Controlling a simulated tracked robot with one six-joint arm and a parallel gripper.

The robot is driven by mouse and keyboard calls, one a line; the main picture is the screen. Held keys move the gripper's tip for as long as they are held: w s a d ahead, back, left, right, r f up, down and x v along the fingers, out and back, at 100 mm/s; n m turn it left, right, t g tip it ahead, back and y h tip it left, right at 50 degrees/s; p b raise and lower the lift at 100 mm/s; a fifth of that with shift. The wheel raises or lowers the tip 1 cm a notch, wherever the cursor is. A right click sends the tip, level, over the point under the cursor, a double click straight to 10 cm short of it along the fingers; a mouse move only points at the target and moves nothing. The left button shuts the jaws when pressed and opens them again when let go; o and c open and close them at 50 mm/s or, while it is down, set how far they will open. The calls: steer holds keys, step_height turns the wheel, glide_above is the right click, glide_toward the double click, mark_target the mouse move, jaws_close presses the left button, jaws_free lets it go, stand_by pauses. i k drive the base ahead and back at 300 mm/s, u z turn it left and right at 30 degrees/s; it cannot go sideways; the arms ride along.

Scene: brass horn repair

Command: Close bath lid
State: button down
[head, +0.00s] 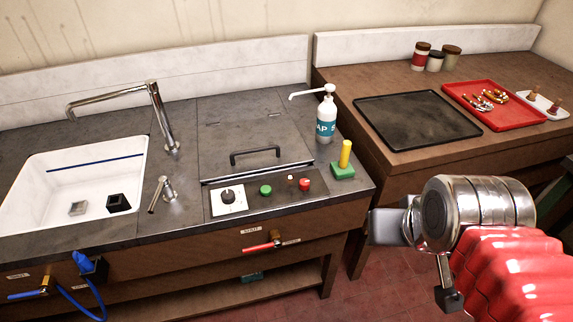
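The bath lid (240,125) is a flat dark grey panel set in the counter, with a black bar handle (255,152) near its front edge. It looks nearly flat with the counter. A thin pale and dark strip (258,172) shows along its front edge; I cannot tell whether this is a gap into the bath. The bath's inside is otherwise hidden. My gripper (412,240) is at the lower right, in front of the counter and well apart from the lid and handle.
A control panel with a knob (228,199) and buttons lies in front of the lid. A soap bottle (326,118) and a yellow-handled green block (344,162) stand right of it. A tap (160,115) and sink (45,165) are left. A red tray (520,115) is far right.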

mark_target(275, 141)
steer(key=z, duration=0.3)
steer(key=k, duration=0.85)
steer(key=u, duration=1.85)
steer(key=i, duration=1)
steer(key=u, duration=0.1)
